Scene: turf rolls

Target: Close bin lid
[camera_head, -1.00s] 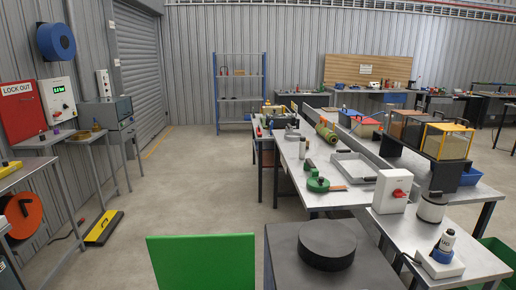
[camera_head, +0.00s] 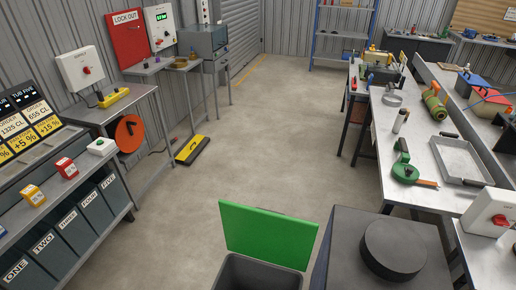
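The bin lid (camera_head: 267,234) is a flat green panel standing raised at the back of a dark grey bin (camera_head: 258,272). The bin's mouth is open at the bottom middle of the head view, and its lower part is cut off by the frame edge. Neither of my grippers shows in the view.
A dark block with a round black disc (camera_head: 394,248) stands right of the bin. A steel workbench (camera_head: 408,140) with tools is farther right. A shelf unit with labelled bins (camera_head: 78,222) stands at left. The floor (camera_head: 270,135) beyond the lid is clear.

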